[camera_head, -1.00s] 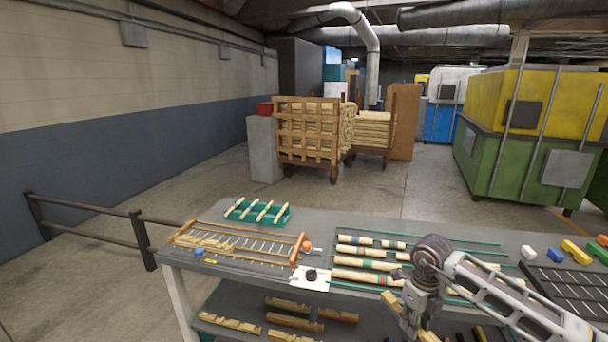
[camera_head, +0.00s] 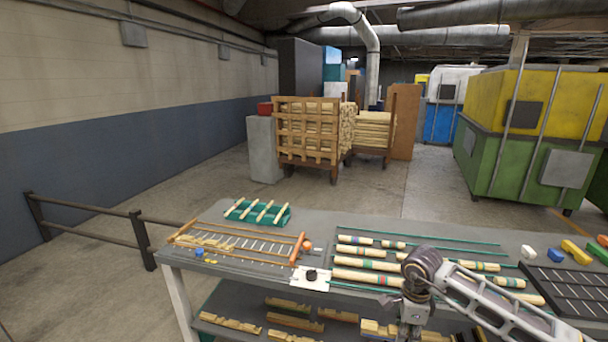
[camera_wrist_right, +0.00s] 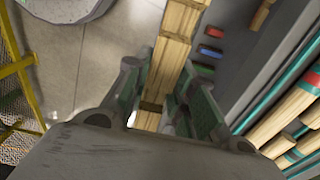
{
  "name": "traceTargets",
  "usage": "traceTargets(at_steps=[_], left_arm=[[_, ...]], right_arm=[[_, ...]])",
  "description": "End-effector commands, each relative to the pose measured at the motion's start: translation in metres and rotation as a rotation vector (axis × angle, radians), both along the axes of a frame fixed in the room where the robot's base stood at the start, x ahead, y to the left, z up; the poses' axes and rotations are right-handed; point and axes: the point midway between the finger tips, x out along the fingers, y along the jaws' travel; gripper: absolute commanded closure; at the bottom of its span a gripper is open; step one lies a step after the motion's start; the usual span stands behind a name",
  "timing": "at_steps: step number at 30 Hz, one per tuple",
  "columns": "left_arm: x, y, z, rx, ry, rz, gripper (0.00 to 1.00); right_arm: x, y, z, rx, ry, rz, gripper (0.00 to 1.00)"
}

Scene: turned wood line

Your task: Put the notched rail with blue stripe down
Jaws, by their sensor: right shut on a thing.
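My right gripper (camera_wrist_right: 160,110) is shut around a pale wooden notched rail (camera_wrist_right: 173,50), which runs lengthwise between the fingers in the right wrist view. In the head view the right gripper (camera_head: 411,333) is low at the front edge of the workbench, its fingertips partly cut off by the bottom of the picture. The rail's left part (camera_head: 378,328) shows beside the gripper, near lower shelf height; I cannot tell whether it touches the shelf. No blue stripe is clearly visible on it. My left gripper is not in view.
The lower shelf (camera_head: 250,335) holds several other notched rails (camera_head: 290,304). The workbench top (camera_head: 330,222) carries striped turned rods (camera_head: 368,263), a wooden rack (camera_head: 245,244), a green tray (camera_head: 240,216) and a dark slotted tray (camera_head: 565,290).

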Motion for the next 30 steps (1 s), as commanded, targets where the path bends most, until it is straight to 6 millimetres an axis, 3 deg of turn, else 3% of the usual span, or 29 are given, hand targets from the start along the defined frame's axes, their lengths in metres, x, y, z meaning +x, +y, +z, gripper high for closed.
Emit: traceTargets(at_steps=[30], left_arm=[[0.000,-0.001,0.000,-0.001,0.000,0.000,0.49]], right_arm=[[-0.012,0.023,-0.023,0.007,0.007,0.882,1.00]])
